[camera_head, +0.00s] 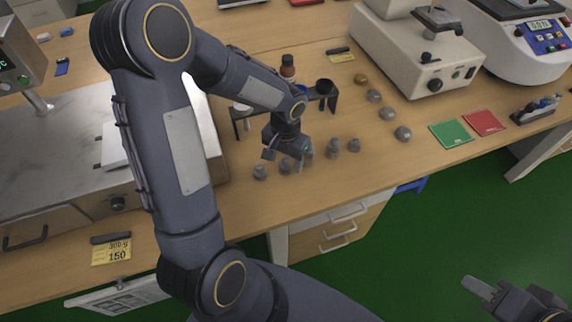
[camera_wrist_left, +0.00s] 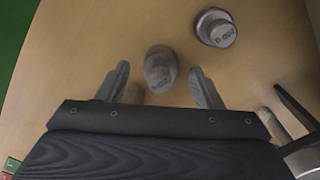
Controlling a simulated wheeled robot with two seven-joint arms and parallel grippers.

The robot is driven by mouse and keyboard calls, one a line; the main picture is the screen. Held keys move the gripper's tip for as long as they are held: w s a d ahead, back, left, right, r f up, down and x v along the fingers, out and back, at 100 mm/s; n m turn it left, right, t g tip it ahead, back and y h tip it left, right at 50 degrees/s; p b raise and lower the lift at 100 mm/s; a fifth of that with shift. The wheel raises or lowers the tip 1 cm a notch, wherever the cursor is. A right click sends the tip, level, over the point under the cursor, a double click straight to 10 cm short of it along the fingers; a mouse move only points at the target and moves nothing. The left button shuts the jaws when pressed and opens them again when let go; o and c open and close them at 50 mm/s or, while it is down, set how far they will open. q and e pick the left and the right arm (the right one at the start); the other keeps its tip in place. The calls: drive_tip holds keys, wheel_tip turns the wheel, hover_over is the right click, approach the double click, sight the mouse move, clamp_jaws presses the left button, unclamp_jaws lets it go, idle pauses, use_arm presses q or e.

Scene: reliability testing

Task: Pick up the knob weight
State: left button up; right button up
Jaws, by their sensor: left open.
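Several grey metal knob weights stand on the wooden bench, among them one at the left end of the row (camera_head: 260,172) and one further right (camera_head: 333,148). My left gripper (camera_head: 285,158) points down among them, with its fingers open and empty. In the left wrist view, a knob weight (camera_wrist_left: 159,68) stands between the two open fingers (camera_wrist_left: 160,76), apart from both. A second weight (camera_wrist_left: 216,28) stands beyond the right finger. Another is partly hidden behind the gripper body. My right gripper (camera_head: 490,292) is at the lower right, off the bench; its opening is unclear.
More small weights (camera_head: 387,113) stand to the right, near a beige device (camera_head: 415,55). Green (camera_head: 451,134) and red (camera_head: 485,123) pads lie further right. The bench's front edge is close.

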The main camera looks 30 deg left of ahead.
sight(286, 159)
use_arm(q)
drive_tip(key=shift+f, duration=0.3)
drive_tip(key=c, duration=1.3)
drive_tip(key=shift+r, duration=0.15)
drive_tip(key=shift+r, duration=0.45)
wheel_tip(286, 159, up, 3)
drive_tip(key=shift+d+f, duration=0.1)
drive_tip(key=shift+f, duration=0.1)
drive_tip(key=s+d+r, duration=0.2)
drive_tip(key=d+r, duration=0.1)
drive_tip(key=d, duration=0.1)
drive_tip(key=s+d+r, duration=0.2)
drive_tip(key=d+r, duration=0.1)
drive_tip(key=d, duration=0.1)
drive_tip(key=s+d+r, duration=0.2)
drive_tip(key=d+r, duration=0.1)
drive_tip(key=d, duration=0.1)
drive_tip(key=shift+d+r, duration=0.2)
drive_tip(key=shift+d, duration=0.05)
drive_tip(key=shift+f, duration=0.15)
